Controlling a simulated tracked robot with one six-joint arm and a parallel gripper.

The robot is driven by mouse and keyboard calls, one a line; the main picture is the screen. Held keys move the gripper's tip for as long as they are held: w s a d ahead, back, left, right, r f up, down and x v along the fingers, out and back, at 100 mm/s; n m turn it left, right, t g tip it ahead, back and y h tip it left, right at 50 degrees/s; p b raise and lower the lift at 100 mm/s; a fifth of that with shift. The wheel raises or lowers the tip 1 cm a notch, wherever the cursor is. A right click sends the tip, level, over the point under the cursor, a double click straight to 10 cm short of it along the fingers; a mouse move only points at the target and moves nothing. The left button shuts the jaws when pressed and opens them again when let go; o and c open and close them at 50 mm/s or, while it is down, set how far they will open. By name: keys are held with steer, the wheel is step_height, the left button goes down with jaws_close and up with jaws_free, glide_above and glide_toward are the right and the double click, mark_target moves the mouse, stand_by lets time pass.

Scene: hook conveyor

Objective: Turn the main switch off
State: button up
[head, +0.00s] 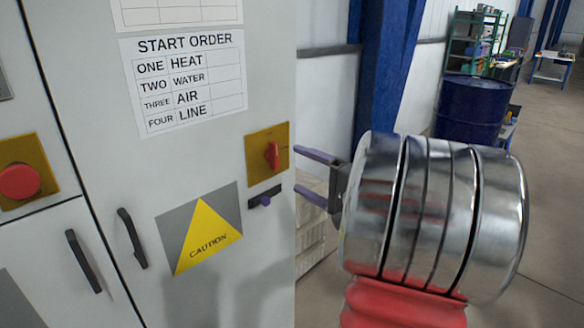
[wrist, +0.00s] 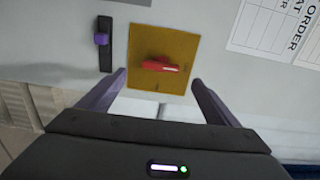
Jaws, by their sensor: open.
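The main switch (head: 273,155) is a red rotary handle on a yellow plate (head: 252,153) on the grey cabinet's front, near its right edge. In the head view the handle stands roughly upright. The red handle also shows in the wrist view (wrist: 160,65), between and beyond my fingertips. My gripper (head: 312,172) is open and empty, with its purple fingers pointing at the cabinet. In the wrist view the fingers (wrist: 158,84) stand on either side of the plate's lower part, apart from the handle. The exact gap to the cabinet cannot be told.
A black latch with a purple knob (head: 265,200) sits just below the switch plate. A red push button (head: 19,181) is at the left. Door handles (head: 132,238) stick out lower down. A blue drum (head: 470,108) stands behind my arm at the right.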

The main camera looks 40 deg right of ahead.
steer(key=shift+s, duration=2.05)
steer(key=w+a+f+n+g+y, duration=0.1)
steer(key=a+f+n+g+y, duration=0.15)
steer(key=a, duration=0.85)
steer(key=w+a+f+n+g+y, duration=0.2)
steer(key=a+n+g+y, duration=0.2)
steer(key=a, duration=0.7)
steer(key=s+a+f+n+g+h, duration=0.4)
steer(key=s+a+n+g+h, duration=0.2)
steer(key=s+a+n, duration=0.5)
steer(key=s+a+h, duration=0.1)
steer(key=s+a, duration=0.2)
steer(key=shift+a, duration=0.35)
steer(key=shift+c, duration=0.7)
